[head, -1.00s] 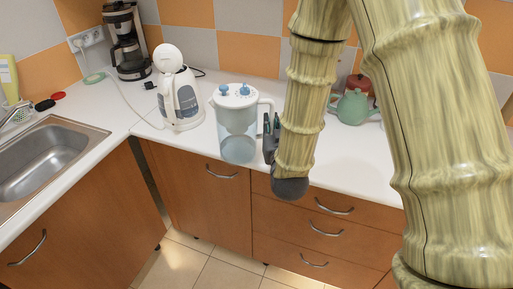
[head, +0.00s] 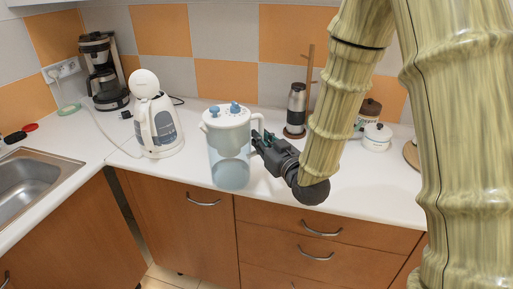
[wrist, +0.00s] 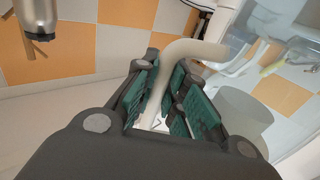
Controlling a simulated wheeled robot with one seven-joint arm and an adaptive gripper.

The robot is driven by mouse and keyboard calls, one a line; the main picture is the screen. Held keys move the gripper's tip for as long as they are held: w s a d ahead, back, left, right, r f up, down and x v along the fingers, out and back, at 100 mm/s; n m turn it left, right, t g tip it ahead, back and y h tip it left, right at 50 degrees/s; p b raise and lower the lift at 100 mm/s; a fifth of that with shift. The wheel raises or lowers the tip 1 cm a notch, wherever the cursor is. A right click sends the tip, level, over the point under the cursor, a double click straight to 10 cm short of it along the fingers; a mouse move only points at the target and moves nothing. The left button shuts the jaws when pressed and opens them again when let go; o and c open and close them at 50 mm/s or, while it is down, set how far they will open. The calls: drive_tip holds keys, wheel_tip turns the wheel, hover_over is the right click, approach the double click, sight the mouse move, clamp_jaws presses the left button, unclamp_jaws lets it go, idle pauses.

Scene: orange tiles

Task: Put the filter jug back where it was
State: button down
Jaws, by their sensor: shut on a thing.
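The filter jug (head: 229,148) is clear with a white lid and blue knobs. It is upright at the front part of the white counter, and its base appears close to the front edge. I cannot tell whether the base touches the counter. My gripper (head: 261,143) is at its right side, shut on the pale handle. In the wrist view, the green-padded fingers (wrist: 165,85) are on both sides of the handle (wrist: 190,50), with the jug's clear body (wrist: 270,75) at the right.
A white kettle (head: 158,122) stands left of the jug, with a coffee maker (head: 103,75) behind it. A steel grinder (head: 296,106) and a white pot (head: 377,138) stand to the right. A sink (head: 30,182) is at far left. Counter behind the jug is clear.

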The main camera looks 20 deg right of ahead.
drive_tip(key=w+d+f+p, duration=0.1)
drive_tip(key=w+d+f, duration=0.1)
drive_tip(key=w, duration=0.3)
drive_tip(key=w+d+f+p, duration=0.2)
drive_tip(key=w, duration=0.4)
drive_tip(key=shift+f, duration=0.2)
drive_tip(key=shift+w+d+f, duration=0.1)
drive_tip(key=shift+f, duration=0.05)
idle(0.4)
drive_tip(key=c, duration=1.5)
unclamp_jaws()
drive_tip(key=s, duration=0.4)
drive_tip(key=s+d+b, duration=0.1)
drive_tip(key=s, duration=0.3)
drive_tip(key=s+d+b, duration=0.1)
drive_tip(key=s, duration=0.3)
drive_tip(key=shift+d, duration=0.15)
